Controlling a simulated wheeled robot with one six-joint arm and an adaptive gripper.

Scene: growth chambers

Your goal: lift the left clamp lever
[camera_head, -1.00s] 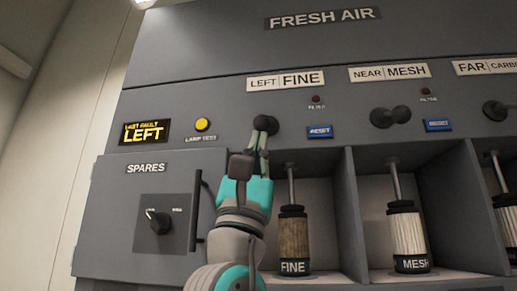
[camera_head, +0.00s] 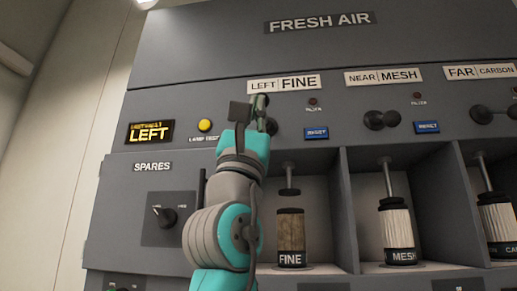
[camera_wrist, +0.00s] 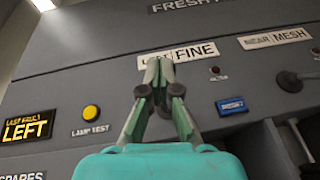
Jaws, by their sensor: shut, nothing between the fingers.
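The left clamp lever (camera_head: 271,126) is a dark knob under the "LEFT FINE" label (camera_head: 290,84), mostly hidden behind my gripper. My gripper (camera_head: 261,98) is shut and empty, its fingertips up at the label's lower left edge. In the wrist view my gripper's tips (camera_wrist: 158,64) meet in front of the label; I cannot tell whether they touch the lever. Below, the clamp's rod ends in a dark disc (camera_head: 290,192), with a gap above the brown FINE cartridge (camera_head: 291,232).
The near clamp lever (camera_head: 381,120) and MESH cartridge (camera_head: 397,226) are to the right. A blue reset button (camera_head: 316,133) is right of my gripper. A yellow lamp-test button (camera_head: 205,125) and a display reading "LEFT" (camera_head: 151,131) are to the left.

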